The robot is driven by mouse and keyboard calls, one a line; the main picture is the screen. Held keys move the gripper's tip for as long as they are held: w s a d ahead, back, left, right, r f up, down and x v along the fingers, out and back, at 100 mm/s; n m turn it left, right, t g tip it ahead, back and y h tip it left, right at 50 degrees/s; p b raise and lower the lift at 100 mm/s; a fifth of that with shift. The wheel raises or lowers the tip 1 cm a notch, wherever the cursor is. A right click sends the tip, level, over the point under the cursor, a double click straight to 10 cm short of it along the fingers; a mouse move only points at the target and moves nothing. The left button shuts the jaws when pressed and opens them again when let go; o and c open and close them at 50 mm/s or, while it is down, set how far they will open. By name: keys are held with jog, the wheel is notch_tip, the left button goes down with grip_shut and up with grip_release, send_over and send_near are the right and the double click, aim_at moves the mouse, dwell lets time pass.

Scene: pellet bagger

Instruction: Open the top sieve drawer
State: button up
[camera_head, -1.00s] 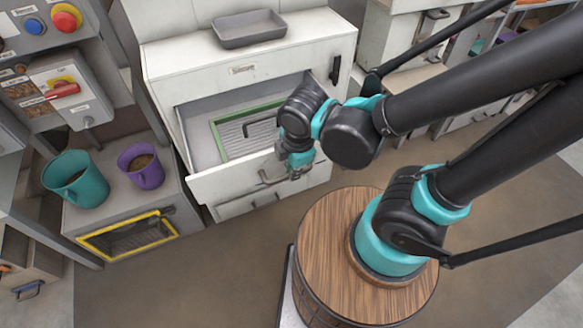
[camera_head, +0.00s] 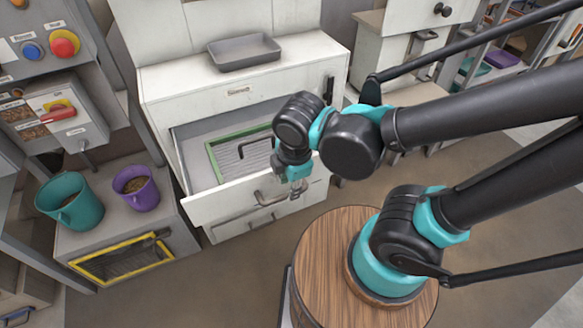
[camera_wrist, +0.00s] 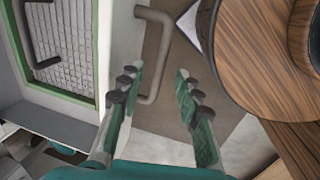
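The top sieve drawer (camera_head: 207,207) is pulled out of the white cabinet. Inside it lies a mesh sieve in a green frame (camera_head: 215,163) with a dark bar handle, also in the wrist view (camera_wrist: 93,50). The drawer's front has a grey bar handle (camera_head: 268,200). My gripper (camera_head: 292,187) is at the handle's right end in the head view. In the wrist view, the fingers (camera_wrist: 156,90) are apart, with the handle's lower end (camera_wrist: 150,99) showing between them. I cannot tell whether a finger touches it.
A shut lower drawer (camera_head: 225,229) is below. A grey tray (camera_head: 240,62) sits on the cabinet. A teal bucket (camera_head: 72,203) and purple mug (camera_head: 135,187) stand left, above a yellow-framed hatch (camera_head: 120,263). My round wooden-topped base is close by. Some brown floor is clear.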

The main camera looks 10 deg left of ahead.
notch_tip(320, 180, up, 8)
jog(key=s, duration=0.1)
jog(key=shift+s+d+r, duration=0.25)
jog(key=shift+d, duration=0.2)
dwell(0.4)
jog(key=w+m, duration=0.2)
jog(key=w, duration=0.1)
jog(key=w+d+f+m, duration=0.1)
jog(key=w+m, duration=0.1)
jog(key=w, duration=0.1)
jog(key=w+m+t, duration=0.1)
jog(key=w+m, duration=0.2)
jog(key=w, duration=0.1)
jog(key=shift+d+f+y, duration=0.3)
jog(key=shift+d+f, duration=0.05)
jog(key=shift+d, duration=0.05)
jog(key=w+d+f+m+t+h, duration=0.2)
jog(key=w+d+m+t, duration=0.2)
jog(key=w+d+m, duration=1.6)
jog(key=s+d+f+n+g, duration=0.1)
jog(key=s+f, duration=0.3)
jog(key=s, duration=0.3)
jog(key=s+d+f+n+g, duration=0.1)
jog(key=s+f, duration=0.2)
jog(key=s, duration=0.4)
jog(key=shift+s+f+n+g, duration=0.3)
jog(key=shift+f, duration=0.1)
